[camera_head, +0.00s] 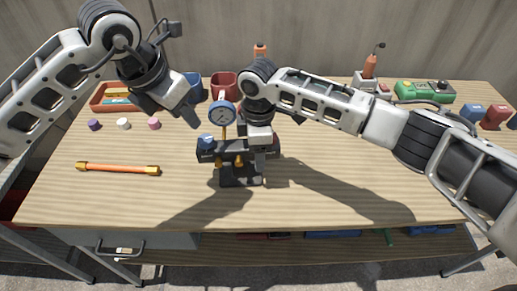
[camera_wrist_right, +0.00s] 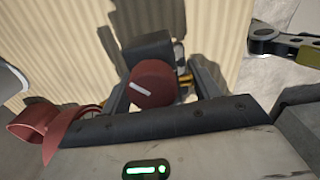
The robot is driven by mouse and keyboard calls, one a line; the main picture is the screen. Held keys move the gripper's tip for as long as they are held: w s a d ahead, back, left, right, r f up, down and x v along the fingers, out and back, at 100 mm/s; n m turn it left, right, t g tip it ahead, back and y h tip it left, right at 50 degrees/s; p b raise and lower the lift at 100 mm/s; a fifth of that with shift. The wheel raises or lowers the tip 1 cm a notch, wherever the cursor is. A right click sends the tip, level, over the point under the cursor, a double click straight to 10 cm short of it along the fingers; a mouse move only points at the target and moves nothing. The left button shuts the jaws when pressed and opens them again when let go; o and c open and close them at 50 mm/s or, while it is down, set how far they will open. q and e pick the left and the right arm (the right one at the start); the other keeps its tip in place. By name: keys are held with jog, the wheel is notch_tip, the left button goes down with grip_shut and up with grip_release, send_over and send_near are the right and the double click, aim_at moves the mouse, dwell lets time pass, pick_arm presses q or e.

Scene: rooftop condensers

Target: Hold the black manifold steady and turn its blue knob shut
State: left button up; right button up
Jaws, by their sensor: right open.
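The black manifold (camera_head: 208,155) stands on a dark base in the middle of the bench, with a round gauge (camera_head: 222,114) above it. Its blue knob (camera_head: 206,142) is on top at the left end. My left gripper (camera_head: 189,121) is up and left of the blue knob, apart from it; its jaw opening is not clear. My right gripper (camera_head: 262,147) is at the manifold's right end and hides part of it. In the right wrist view its open fingers (camera_wrist_right: 160,82) are either side of a red knob (camera_wrist_right: 153,84) with a white line; contact is unclear.
An orange bar (camera_head: 118,168) lies at left, with several small caps (camera_head: 124,124) behind it. A red tray (camera_head: 105,98), a red cup (camera_head: 228,80) and a green device (camera_head: 424,92) stand at the back. The front of the bench is clear.

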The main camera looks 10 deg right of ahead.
aim_at(205, 138)
jog(key=shift+f, duration=0.3)
grip_shut()
pick_arm(q)
jog(key=o, duration=0.4)
jog(key=shift+c, duration=0.2)
jog(key=w+d+r+n+g+y, duration=0.3)
jog(key=n, duration=0.8)
notch_tip(205, 138, down, 12)
jog(key=shift+s+f, duration=0.1)
